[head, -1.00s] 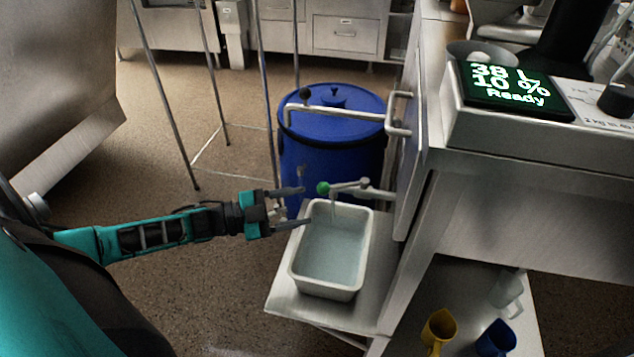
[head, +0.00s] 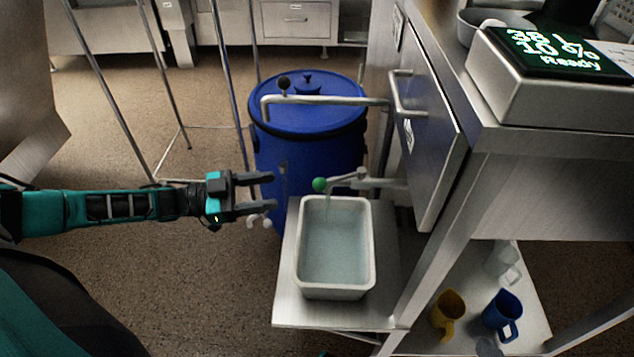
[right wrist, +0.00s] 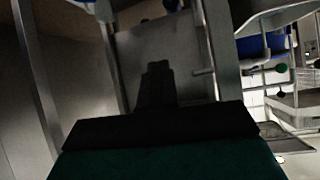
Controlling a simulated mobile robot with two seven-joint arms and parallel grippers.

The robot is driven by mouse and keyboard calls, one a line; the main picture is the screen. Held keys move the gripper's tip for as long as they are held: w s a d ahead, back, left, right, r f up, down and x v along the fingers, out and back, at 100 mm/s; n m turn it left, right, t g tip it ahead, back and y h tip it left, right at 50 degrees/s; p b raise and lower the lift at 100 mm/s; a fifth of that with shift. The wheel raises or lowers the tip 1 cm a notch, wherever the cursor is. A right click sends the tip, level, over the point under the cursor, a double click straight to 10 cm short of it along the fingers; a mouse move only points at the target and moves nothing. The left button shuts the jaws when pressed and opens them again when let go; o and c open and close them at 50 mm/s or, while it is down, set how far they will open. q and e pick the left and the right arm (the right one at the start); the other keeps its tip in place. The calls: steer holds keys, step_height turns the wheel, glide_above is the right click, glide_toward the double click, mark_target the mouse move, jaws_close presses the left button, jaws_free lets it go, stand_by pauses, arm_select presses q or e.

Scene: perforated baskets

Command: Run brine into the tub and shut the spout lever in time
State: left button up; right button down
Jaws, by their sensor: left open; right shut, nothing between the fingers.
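The white tub (head: 367,250) stands on a metal shelf under the spout and holds pale blue-grey liquid (head: 335,245). The metal spout (head: 370,182) comes from the right, and its lever ends in a green knob (head: 319,185) above the tub's back left rim. I cannot tell for sure whether brine is running. My left gripper (head: 272,191) is open and empty, left of the green knob and apart from it. My right gripper (right wrist: 158,75) is dark, shut and empty in the right wrist view, where a green knob (right wrist: 281,68) shows far right.
A blue drum (head: 305,145) stands behind the tub, with a bent pipe (head: 325,100) above it. Yellow (head: 447,312) and blue (head: 502,312) jugs are at lower right. Thin metal posts stand at left.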

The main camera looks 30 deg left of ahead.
mark_target(319, 183)
arm_select(q)
steer(key=b+x, duration=0.2)
steer(key=x, duration=0.9)
steer(key=shift+w+d, duration=0.25)
steer(key=shift+d, duration=0.05)
jaws_close()
